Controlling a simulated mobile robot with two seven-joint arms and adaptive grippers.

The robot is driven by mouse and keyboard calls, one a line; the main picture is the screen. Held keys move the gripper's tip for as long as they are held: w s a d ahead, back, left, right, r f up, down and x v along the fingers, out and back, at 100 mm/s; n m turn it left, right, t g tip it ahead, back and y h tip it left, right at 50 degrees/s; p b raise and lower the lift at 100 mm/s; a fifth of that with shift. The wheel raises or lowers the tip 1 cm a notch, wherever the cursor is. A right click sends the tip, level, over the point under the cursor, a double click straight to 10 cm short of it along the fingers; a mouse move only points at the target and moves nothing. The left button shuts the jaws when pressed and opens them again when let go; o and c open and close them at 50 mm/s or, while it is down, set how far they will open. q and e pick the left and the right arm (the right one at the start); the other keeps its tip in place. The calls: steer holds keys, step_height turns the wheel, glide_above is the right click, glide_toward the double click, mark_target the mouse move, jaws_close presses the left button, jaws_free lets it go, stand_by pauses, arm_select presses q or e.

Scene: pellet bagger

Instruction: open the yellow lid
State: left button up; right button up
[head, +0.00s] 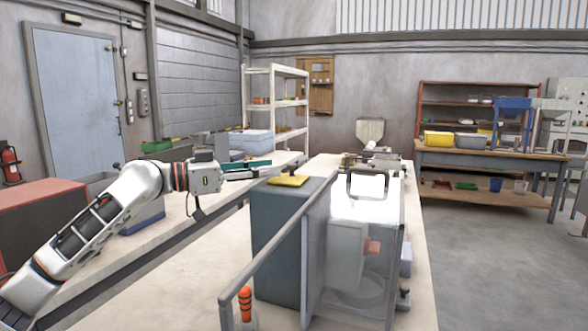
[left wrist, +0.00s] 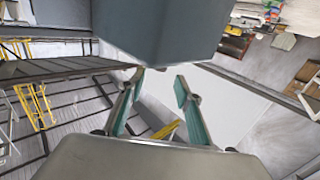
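The yellow lid (head: 288,181) lies flat on top of the blue-grey cabinet (head: 277,240) of the machine in the middle of the head view. My left gripper (head: 264,169) is just left of and behind the lid, pointing right, and appears apart from it. In the left wrist view its two teal fingers (left wrist: 161,83) stand apart with nothing between the tips. A blue-grey block (left wrist: 158,30) fills the top of that view. A narrow yellow strip (left wrist: 165,130) shows behind the fingers; I cannot tell whether it is the lid. My right gripper is not in view.
A clear guard with a dark handle (head: 367,184) stands right of the cabinet. A grey rail (head: 275,250) slants across in front. An orange-handled item (head: 245,303) stands near the front. A blue-grey bin (head: 250,140) sits behind my gripper.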

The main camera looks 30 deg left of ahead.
mark_target(292, 164)
arm_select(q)
steer(key=x, duration=0.5)
steer(key=shift+w+r+p, duration=0.1)
steer(key=shift+w+p, duration=0.05)
steer(key=shift+p, duration=0.2)
steer(key=shift+x, duration=0.85)
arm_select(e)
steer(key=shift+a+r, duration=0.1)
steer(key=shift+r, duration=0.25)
